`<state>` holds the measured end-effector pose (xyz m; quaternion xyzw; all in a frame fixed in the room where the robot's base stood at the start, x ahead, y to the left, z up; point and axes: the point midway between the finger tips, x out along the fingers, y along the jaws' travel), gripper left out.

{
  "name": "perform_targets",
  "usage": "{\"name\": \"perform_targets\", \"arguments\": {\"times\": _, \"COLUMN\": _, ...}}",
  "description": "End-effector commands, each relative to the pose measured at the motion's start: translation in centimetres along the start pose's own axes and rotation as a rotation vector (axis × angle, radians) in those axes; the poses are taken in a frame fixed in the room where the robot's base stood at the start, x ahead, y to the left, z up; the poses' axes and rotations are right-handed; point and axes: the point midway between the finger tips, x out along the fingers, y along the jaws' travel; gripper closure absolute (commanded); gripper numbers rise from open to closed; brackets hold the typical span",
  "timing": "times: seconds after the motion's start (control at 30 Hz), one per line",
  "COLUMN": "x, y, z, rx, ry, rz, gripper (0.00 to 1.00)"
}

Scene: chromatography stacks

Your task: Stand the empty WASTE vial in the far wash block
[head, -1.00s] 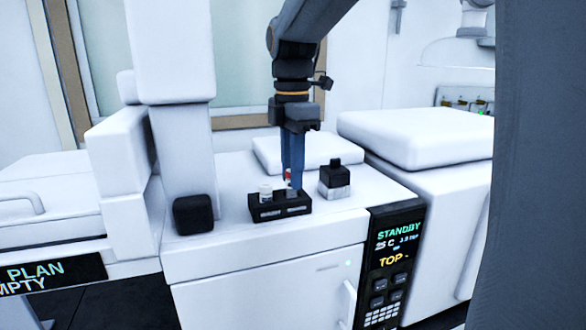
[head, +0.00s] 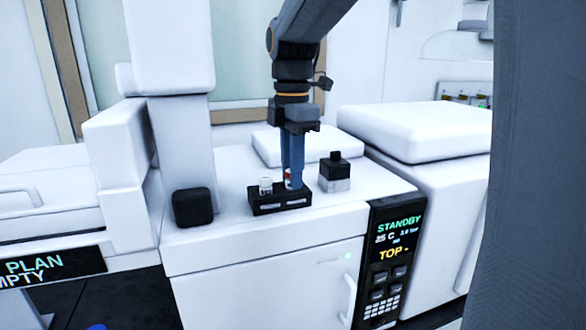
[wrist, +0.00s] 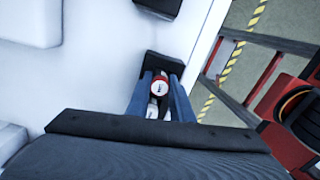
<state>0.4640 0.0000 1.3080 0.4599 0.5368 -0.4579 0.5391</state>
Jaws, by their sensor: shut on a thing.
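My gripper (head: 292,182) points straight down at the black block on the white instrument top. Its blue fingers are shut on a small vial with a red-and-white top (head: 287,176). In the wrist view the vial's round cap (wrist: 159,86) shows between the two fingers. The black two-place block (head: 281,204) has pale labels on its front. A white-capped vial (head: 265,186) stands in its left place, and the held vial is at its right place. The fingers hide the held vial's lower end, so I cannot tell how deep it sits.
A rounded black box (head: 193,207) sits to the left by a white column (head: 183,145). A white pad (head: 262,145) lies behind. The instrument top is clear in front of the black box.

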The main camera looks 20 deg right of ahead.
Motion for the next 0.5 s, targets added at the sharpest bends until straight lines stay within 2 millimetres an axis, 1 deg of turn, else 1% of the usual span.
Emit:
{"name": "perform_targets", "arguments": {"times": 0.27, "x": 0.17, "y": -0.01, "z": 0.00, "rx": 0.000, "ry": 0.000, "rz": 0.000, "gripper": 1.00}}
{"name": "perform_targets", "arguments": {"times": 0.3, "x": 0.17, "y": -0.01, "z": 0.00, "rx": 0.000, "ry": 0.000, "rz": 0.000, "gripper": 0.75}}
{"name": "perform_targets", "arguments": {"times": 0.37, "x": 0.17, "y": -0.01, "z": 0.00, "rx": 0.000, "ry": 0.000, "rz": 0.000, "gripper": 0.65}}
{"name": "perform_targets", "arguments": {"times": 0.4, "x": 0.17, "y": -0.01, "z": 0.00, "rx": 0.000, "ry": 0.000, "rz": 0.000, "gripper": 0.58}}
{"name": "perform_targets", "arguments": {"times": 0.5, "x": 0.17, "y": -0.01, "z": 0.00, "rx": 0.000, "ry": 0.000, "rz": 0.000, "gripper": 0.58}}
